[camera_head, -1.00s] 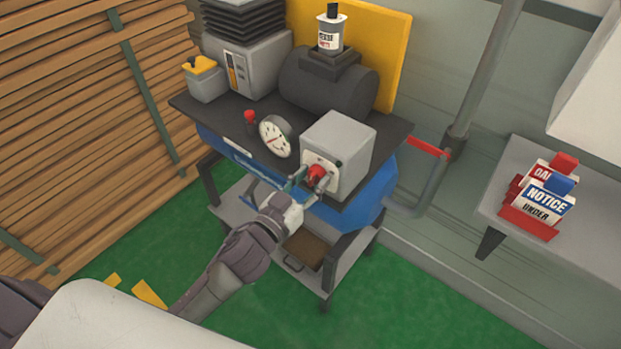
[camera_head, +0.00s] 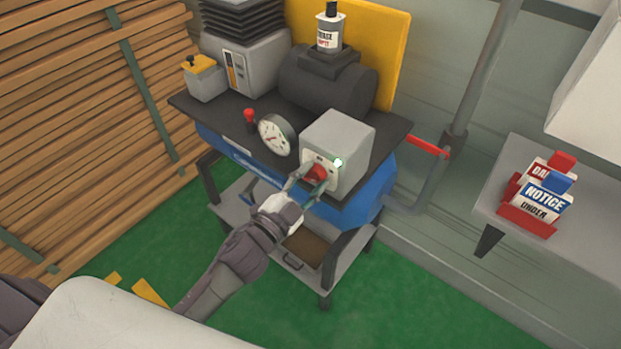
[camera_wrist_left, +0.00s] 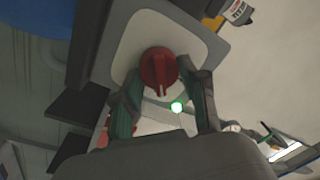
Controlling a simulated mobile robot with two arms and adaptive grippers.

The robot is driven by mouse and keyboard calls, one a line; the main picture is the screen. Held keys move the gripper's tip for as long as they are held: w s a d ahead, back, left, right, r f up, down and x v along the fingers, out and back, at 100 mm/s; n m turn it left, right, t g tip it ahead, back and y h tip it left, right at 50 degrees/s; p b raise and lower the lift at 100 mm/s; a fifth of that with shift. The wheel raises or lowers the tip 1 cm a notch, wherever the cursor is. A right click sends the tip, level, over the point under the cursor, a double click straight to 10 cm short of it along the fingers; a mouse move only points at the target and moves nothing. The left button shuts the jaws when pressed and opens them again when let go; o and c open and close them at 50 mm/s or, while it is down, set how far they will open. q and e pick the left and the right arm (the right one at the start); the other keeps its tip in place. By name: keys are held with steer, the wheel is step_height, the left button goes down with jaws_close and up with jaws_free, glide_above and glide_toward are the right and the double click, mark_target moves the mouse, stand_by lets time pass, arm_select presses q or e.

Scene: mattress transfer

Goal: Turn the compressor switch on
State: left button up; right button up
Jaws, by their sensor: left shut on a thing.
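The compressor (camera_head: 220,143) is a blue tank under a dark top, on a grey stand. Its switch is a red knob (camera_head: 316,174) on the front of a grey box (camera_head: 353,137); a small green light (camera_head: 338,162) glows beside the knob. My left gripper (camera_head: 306,184) is at the box front, its fingers on either side of the knob, shut on it. In the left wrist view, the red knob (camera_wrist_left: 158,68) sits between the fingertips, and the green light (camera_wrist_left: 177,107) shows near it. My right gripper is not in view.
A round gauge (camera_head: 276,135) is left of the box. A red-handled lever (camera_head: 428,146) sticks out at the right by a grey pipe. A side table (camera_head: 500,190) at the right holds red, white and blue notice signs (camera_head: 545,200). Stacked planks (camera_head: 70,120) stand left; green floor lies in front.

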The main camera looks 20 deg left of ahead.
arm_select(q)
steer(key=shift+m, duration=0.4)
steer(key=o, duration=1.2)
steer(key=shift+c, duration=0.2)
steer(key=shift+s, duration=0.1)
steer(key=v, duration=1.1)
steer(key=shift+s, duration=0.45)
steer(key=shift+a+f, duration=0.1)
